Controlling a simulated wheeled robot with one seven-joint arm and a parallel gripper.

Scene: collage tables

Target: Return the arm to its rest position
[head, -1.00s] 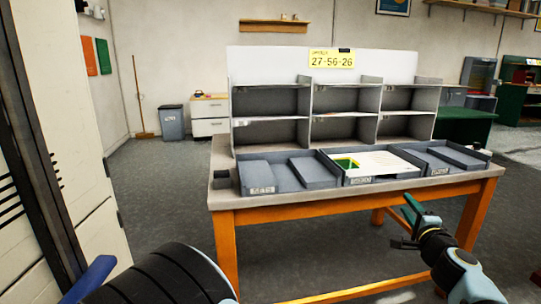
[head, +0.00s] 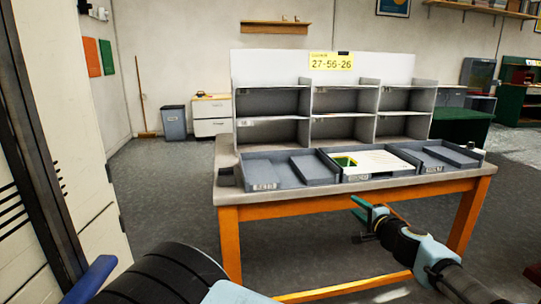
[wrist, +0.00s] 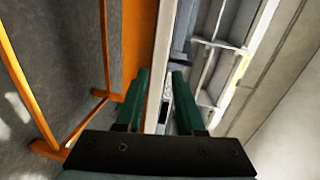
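My gripper (head: 362,212) is in front of the table at the lower right of the head view, below the tabletop's front edge. In the wrist view its two green fingers (wrist: 160,90) stand apart with nothing between them. My forearm reaches in from the lower right corner. The work table (head: 340,202) has orange legs and a grey top. In the wrist view its orange frame (wrist: 139,35) runs beside and beyond the fingers.
A grey pigeonhole rack (head: 316,115) with a yellow label (head: 331,61) stands on the table. Low trays line the front, and white and green pieces lie in the middle tray (head: 350,179). A tall pale cabinet (head: 75,130) is close on the left. Floor between is clear.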

